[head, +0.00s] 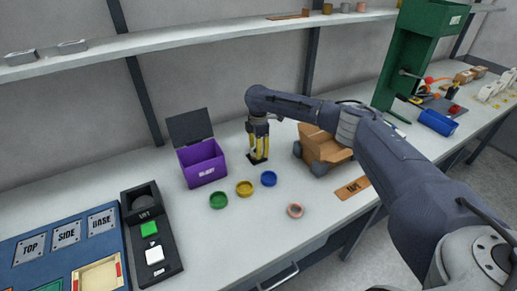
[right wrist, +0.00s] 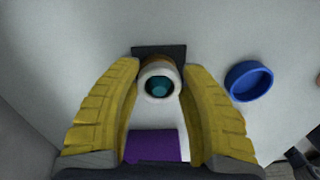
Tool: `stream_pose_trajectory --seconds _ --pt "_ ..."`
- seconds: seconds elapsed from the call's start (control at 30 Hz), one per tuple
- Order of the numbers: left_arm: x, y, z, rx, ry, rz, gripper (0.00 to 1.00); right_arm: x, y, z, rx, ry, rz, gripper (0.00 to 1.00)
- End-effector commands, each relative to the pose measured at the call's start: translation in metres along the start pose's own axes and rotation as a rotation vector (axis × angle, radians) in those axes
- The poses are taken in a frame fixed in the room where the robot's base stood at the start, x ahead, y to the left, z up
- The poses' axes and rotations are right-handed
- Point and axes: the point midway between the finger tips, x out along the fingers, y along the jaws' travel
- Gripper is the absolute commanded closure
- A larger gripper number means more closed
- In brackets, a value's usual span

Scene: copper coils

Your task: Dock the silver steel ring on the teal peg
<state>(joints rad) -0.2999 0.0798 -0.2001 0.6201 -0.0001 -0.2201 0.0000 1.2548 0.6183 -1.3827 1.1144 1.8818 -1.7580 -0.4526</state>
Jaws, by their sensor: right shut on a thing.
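My right gripper (head: 259,147) points down over a small dark square base (head: 257,160) on the bench. In the right wrist view its yellow fingers (right wrist: 159,78) are shut on a pale silver ring (right wrist: 146,86). The top of the teal peg (right wrist: 159,86) shows inside the ring's hole. A copper-brown band (right wrist: 158,61) shows behind the ring, above the dark base. I cannot tell how far down the peg the ring sits. In the head view the fingers hide the ring and peg. My left gripper is not in view.
A purple open-lidded box (head: 205,172) stands left of the gripper. Green (head: 218,201), yellow (head: 244,188), blue (head: 269,178) and pink-copper (head: 295,210) rings lie in front. A brown cart-like object (head: 322,148) stands close on the right. A button panel (head: 150,235) is at front left.

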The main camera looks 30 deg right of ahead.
Motion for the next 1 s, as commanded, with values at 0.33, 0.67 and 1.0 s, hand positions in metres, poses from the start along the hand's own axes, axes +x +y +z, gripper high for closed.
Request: stream_pose_trajectory --seconds 0.33,0.67,1.0 --pt "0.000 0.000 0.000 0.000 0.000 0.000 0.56 0.002 0.000 0.000 0.000 0.000 0.000 0.46" --pt "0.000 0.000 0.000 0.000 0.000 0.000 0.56 -0.005 0.000 0.000 0.000 0.000 0.001 0.46" --pt "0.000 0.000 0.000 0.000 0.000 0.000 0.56 -0.028 0.000 0.000 0.000 0.000 0.001 0.46"
